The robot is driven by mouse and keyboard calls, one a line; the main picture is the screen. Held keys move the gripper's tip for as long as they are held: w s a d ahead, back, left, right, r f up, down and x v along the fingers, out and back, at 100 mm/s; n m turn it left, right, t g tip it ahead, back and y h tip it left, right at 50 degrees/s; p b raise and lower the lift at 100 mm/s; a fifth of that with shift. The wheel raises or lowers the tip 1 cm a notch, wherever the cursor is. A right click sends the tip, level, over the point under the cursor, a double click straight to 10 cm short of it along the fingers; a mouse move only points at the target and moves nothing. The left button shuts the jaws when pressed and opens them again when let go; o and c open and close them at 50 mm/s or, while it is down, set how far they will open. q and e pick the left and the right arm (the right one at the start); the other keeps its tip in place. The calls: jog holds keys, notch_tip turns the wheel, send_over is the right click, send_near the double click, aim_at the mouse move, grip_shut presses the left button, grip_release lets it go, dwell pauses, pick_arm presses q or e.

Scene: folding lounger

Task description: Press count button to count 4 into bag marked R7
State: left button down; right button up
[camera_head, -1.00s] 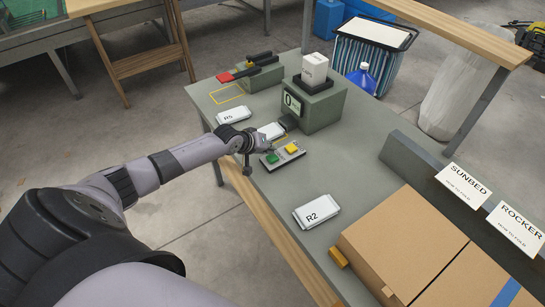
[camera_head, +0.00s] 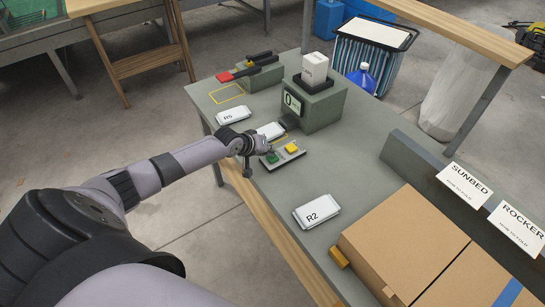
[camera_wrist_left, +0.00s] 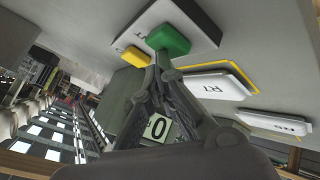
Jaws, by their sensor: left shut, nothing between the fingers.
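The grey counter machine (camera_head: 318,103) stands on the bench with a display (camera_head: 292,103) that reads 0; the display also shows in the left wrist view (camera_wrist_left: 158,128). The bag marked R7 (camera_wrist_left: 215,85) lies flat in a yellow outline by the machine's outlet; it shows in the head view (camera_head: 271,130). The button panel (camera_head: 284,158) has a green button (camera_wrist_left: 168,40) and a yellow button (camera_wrist_left: 136,56). My left gripper (camera_wrist_left: 160,62) is shut and empty, its tips at the green button's edge. Whether they touch it is unclear. My right gripper is out of view.
Bag R5 (camera_head: 234,114) lies left of R7, bag R2 (camera_head: 316,212) nearer the front. Cardboard boxes (camera_head: 400,246) fill the front right. The bench between R2 and the machine is clear.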

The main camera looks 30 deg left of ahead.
pick_arm(q)
jog(key=shift+f, duration=0.35)
dwell(0.6)
jog(key=shift+r+p, duration=0.8)
jog(key=shift+r, duration=0.15)
jog(key=shift+r, duration=0.1)
notch_tip(320, 180, up, 5)
jog(key=p, duration=0.5)
dwell(1.4)
